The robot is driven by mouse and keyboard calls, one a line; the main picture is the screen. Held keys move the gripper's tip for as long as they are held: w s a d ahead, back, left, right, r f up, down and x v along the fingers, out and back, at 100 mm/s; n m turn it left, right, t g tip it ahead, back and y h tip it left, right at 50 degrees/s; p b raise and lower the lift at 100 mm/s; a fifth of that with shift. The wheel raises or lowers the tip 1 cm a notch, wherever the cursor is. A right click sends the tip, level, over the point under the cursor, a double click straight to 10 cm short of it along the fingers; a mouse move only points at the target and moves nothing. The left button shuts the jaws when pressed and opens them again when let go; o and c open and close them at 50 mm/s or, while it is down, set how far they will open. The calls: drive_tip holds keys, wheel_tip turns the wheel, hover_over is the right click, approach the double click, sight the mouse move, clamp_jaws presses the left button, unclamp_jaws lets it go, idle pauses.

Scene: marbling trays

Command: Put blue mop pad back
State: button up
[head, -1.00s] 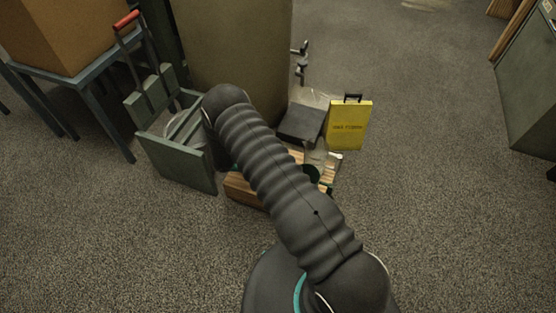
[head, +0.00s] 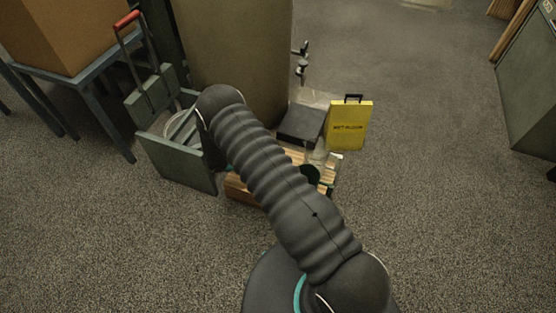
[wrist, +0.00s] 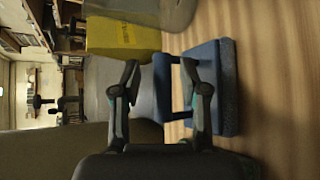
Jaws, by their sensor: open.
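The blue mop pad (wrist: 228,90) shows in the wrist view as a blue block with a thick slab-like side, resting against a wooden surface (wrist: 275,90). My gripper (wrist: 160,68) is open. Its right finger overlaps the blue block in the picture, and part of the blue shows between the two fingers. I cannot tell whether a finger touches it. In the head view my arm hides the gripper and the pad. The wooden slatted base (head: 244,190) shows there beside my arm.
A yellow sign (head: 349,125), also in the wrist view (wrist: 115,38), stands behind the wooden base. A dark box (head: 301,123) is beside it. A green-grey bucket cart (head: 180,162) stands left, before a large column (head: 235,50). Floor to the right is clear.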

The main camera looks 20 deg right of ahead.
drive_tip(key=w+v, duration=0.1)
drive_tip(key=v, duration=0.8)
drive_tip(key=s+d+r+m+g+y, duration=0.1)
drive_tip(key=s+d+r+y, duration=0.15)
drive_tip(key=r, duration=0.75)
drive_tip(key=s+d+r+m+y, duration=0.2)
drive_tip(key=s+r, duration=0.1)
drive_tip(key=r, duration=0.7)
drive_tip(key=s+d+r+m+g+y, duration=0.1)
drive_tip(key=s+d+r+y, duration=0.15)
drive_tip(key=r, duration=0.75)
drive_tip(key=s+r+t+y, duration=0.2)
drive_tip(key=s+r, duration=0.2)
drive_tip(key=s, duration=0.3)
drive_tip(key=s+d+r+m+t+y, duration=0.1)
drive_tip(key=s+r+t+y, duration=0.1)
drive_tip(key=s+r, duration=0.3)
drive_tip(key=s+r+t+y, duration=0.2)
drive_tip(key=s+r, duration=0.2)
drive_tip(key=s, duration=0.6)
drive_tip(key=shift+s+d+r+m+t+b, duration=0.2)
drive_tip(key=shift+s+m+t+b, duration=0.1)
drive_tip(key=shift+m+b, duration=0.1)
